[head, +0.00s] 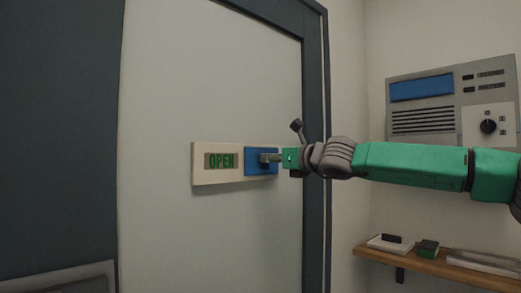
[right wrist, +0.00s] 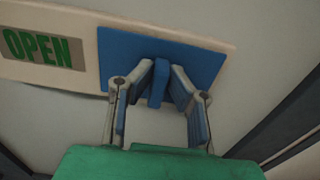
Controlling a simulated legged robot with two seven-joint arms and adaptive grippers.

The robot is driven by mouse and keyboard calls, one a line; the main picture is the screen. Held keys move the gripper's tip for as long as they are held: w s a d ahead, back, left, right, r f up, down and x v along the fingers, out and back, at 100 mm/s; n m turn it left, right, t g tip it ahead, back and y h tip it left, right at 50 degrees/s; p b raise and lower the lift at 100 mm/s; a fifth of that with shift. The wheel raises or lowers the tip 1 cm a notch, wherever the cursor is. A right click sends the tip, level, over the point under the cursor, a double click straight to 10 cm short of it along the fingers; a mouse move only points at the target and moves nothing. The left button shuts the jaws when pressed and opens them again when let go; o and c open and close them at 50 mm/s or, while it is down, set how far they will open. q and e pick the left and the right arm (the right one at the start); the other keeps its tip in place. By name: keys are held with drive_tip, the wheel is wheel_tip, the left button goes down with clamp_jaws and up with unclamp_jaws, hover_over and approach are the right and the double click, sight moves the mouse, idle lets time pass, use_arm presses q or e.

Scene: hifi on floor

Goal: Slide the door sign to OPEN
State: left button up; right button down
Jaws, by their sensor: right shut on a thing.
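The door sign (head: 204,178) is a cream plate on the pale door. Green OPEN lettering (head: 221,160) shows in its window on the left. A blue slider (head: 262,156) covers the right part of the plate; in the right wrist view the blue slider (right wrist: 203,62) has a raised tab (right wrist: 158,84). My right gripper (head: 270,158) is at this tab, its fingers on either side of it in the right wrist view (right wrist: 160,88), shut on it. The gripper hides part of the slider in the head view. My left gripper is not in view.
A dark door frame (head: 314,60) stands right of the sign. A grey wall panel (head: 430,110) with a knob hangs at the right. Below it, a wooden shelf (head: 430,266) holds several small items. A dark door handle (head: 298,128) is close above my right gripper.

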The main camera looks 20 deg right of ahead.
drive_tip(key=shift+d+r, duration=0.1)
drive_tip(key=shift+r, duration=0.05)
drive_tip(key=c, duration=1.8)
unclamp_jaws()
drive_tip(key=shift+o, duration=1.2)
drive_tip(key=shift+w+d, duration=0.1)
drive_tip(key=shift+d, duration=0.35)
drive_tip(key=shift+a, duration=0.1)
drive_tip(key=shift+a, duration=0.25)
drive_tip(key=v, duration=1.2)
